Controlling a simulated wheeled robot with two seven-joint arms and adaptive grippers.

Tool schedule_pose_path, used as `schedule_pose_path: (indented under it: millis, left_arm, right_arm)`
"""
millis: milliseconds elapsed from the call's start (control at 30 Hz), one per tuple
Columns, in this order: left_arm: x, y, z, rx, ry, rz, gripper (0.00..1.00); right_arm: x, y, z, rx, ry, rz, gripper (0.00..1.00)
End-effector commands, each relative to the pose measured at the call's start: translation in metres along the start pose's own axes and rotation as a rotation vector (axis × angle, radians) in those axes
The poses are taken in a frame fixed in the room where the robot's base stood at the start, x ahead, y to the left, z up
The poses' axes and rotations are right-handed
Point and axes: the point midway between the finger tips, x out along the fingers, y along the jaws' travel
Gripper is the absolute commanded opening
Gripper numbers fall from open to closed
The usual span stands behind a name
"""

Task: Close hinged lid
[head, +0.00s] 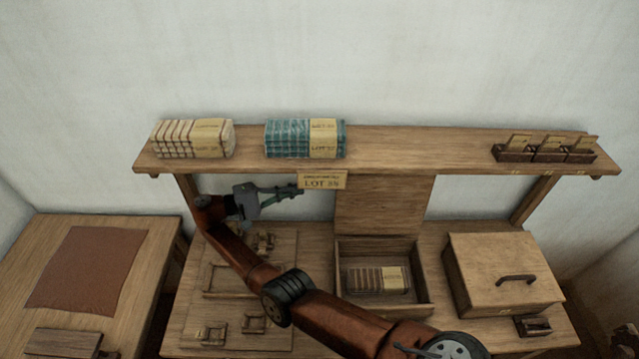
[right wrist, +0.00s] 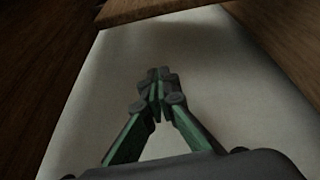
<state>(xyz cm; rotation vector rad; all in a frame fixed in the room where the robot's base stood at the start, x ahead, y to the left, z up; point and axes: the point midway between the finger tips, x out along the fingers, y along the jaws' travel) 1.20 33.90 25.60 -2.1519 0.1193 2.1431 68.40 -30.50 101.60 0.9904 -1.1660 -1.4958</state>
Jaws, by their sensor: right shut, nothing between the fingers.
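An open wooden box (head: 428,290) sits on the table with its hinged lid (head: 385,208) standing upright at the back. A striped, folded bundle with a cream label (head: 378,280) lies inside the box. My right gripper (head: 296,191) is left of the upright lid, apart from it in the picture, just below the shelf. Its green fingers are shut and empty; they also show closed together in the right wrist view (right wrist: 157,80), against a pale surface. My left gripper is not in view.
A shelf (head: 420,142) overhangs the table, with cream bundles (head: 193,138), teal bundles (head: 305,138) and card holders (head: 545,152). A LOT sign (head: 322,180) hangs close to my right gripper. A closed handled box (head: 505,265) stands right; a fixture board (head: 240,338) lies left.

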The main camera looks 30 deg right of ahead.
Motion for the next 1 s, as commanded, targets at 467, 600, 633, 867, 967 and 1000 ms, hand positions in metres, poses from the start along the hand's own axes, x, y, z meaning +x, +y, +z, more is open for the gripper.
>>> schedule_pose_path:
  millis: [467, 600, 633, 867, 967, 1000]
  left_arm:
    - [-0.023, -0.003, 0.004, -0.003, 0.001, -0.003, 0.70]
    - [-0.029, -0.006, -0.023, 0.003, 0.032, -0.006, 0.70]
    - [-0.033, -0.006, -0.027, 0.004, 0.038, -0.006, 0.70]
    - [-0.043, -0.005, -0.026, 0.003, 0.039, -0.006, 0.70]
    - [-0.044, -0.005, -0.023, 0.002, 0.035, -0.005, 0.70]
    - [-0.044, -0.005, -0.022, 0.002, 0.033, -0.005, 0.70]
  right_arm:
    - [0.072, 0.008, -0.013, 0.028, -0.010, -0.016, 0.00]
    - [0.100, 0.007, -0.012, 0.029, -0.009, -0.015, 0.00]
    - [0.092, 0.007, -0.007, 0.028, -0.003, -0.016, 0.00]
    - [0.083, 0.004, 0.016, 0.025, -0.005, -0.015, 0.00]
    - [0.082, 0.004, 0.021, 0.026, -0.006, -0.015, 0.00]
    - [0.081, 0.004, 0.022, 0.026, -0.006, -0.014, 0.00]
